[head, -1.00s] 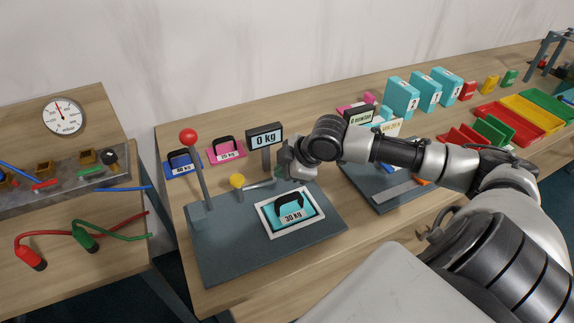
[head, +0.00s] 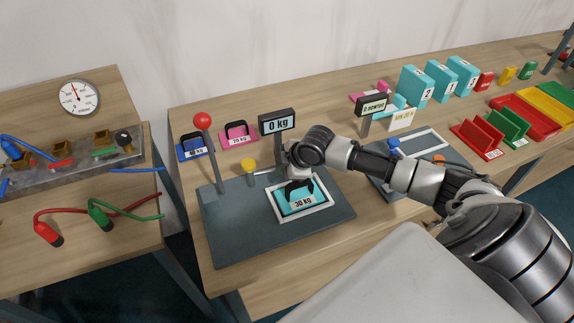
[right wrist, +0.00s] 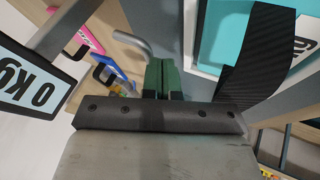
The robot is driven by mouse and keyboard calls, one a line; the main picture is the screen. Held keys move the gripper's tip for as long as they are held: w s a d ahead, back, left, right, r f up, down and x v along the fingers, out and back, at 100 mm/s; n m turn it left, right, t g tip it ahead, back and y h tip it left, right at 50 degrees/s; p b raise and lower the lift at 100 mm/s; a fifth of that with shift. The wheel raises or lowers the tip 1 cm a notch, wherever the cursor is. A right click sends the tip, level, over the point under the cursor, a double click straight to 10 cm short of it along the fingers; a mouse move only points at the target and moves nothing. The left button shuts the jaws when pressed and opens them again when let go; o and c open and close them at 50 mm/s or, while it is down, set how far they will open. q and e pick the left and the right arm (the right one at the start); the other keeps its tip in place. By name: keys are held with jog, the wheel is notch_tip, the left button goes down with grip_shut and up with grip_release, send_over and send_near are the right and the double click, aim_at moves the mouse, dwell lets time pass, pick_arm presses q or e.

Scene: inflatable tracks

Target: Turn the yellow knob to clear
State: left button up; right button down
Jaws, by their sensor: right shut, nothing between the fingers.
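The yellow knob (head: 249,164) stands at the back of a dark grey scale base (head: 235,225), left of my right gripper. A short grey metal bar (head: 263,171) lies between the knob and the gripper. My right gripper (head: 283,171) is over the back of the base, below the "0 kg" display (head: 279,122) and behind the 30 kg weight. In the right wrist view its green fingertips (right wrist: 162,76) are together and empty, close beside the bent grey bar (right wrist: 132,40); contact is unclear. The knob does not show there. My left gripper is out of view.
The teal 30 kg weight (head: 302,203) sits on the white-framed pad. A red-ball lever (head: 202,120) stands at the base's left. Blue (head: 192,150) and pink (head: 238,137) weights are behind. A second device, "0 newton" (head: 373,105), stands right, beyond my arm.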

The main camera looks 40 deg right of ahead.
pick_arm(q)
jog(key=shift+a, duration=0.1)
pick_arm(e)
jog(key=shift+w+d, duration=0.15)
jog(key=shift+w, duration=0.35)
jog(key=shift+w+d+r+p, duration=0.2)
jog(key=shift+w+p, duration=0.1)
jog(key=shift+p, duration=0.15)
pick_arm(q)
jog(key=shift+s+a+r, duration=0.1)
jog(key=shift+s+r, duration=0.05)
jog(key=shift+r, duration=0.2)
pick_arm(e)
jog(key=shift+f, duration=0.1)
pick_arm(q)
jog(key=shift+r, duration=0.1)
pick_arm(e)
jog(key=shift+d, duration=0.1)
